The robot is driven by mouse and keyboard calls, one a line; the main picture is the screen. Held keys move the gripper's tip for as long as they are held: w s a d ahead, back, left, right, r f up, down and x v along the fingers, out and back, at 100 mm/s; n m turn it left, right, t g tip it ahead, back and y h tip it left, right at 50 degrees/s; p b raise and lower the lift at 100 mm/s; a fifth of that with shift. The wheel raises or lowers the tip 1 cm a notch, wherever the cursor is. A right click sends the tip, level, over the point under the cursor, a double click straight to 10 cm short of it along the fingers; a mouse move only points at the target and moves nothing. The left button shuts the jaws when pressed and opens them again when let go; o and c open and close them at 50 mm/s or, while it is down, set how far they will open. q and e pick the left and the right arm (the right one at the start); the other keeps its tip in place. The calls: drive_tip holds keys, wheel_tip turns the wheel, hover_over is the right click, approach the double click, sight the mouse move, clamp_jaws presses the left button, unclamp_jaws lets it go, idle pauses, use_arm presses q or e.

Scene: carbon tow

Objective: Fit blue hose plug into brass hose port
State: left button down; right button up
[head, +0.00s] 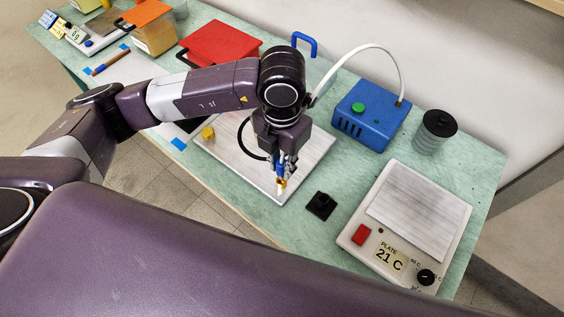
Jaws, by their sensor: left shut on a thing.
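My left gripper (284,163) points down over the near right part of a flat silver plate (240,160). It is shut on the blue hose plug (280,170), which is held roughly upright. Directly below the plug is a small brass-coloured piece (281,184), seemingly the brass hose port, with a pale part at its lower end. Plug and brass piece overlap in this view; I cannot tell whether the plug is inside it. A pale hose (345,58) arches from a blue box (371,115) and passes behind my left wrist. My right gripper is out of view.
A yellow-brass knob (208,133) is on the plate's left. A small black block (320,205) lies to its right. A hotplate reading 21 C (405,225) and a black-lidded jar (435,132) stand at right. A red case (220,43) is behind my arm.

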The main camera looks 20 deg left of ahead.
sight(282, 172)
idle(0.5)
use_arm(q)
drive_tip(key=shift+b, duration=0.3)
idle(0.4)
drive_tip(key=shift+b, duration=0.6)
idle(0.7)
drive_tip(key=shift+f, duration=0.2)
drive_tip(key=shift+f+b, duration=0.25)
drive_tip(key=shift+b, duration=0.3)
drive_tip(key=shift+f+b, duration=1.2)
drive_tip(key=shift+b, duration=0.15)
drive_tip(key=c, duration=1.7)
unclamp_jaws()
wheel_tip(282, 172, up, 12)
drive_tip(key=shift+r, duration=0.1)
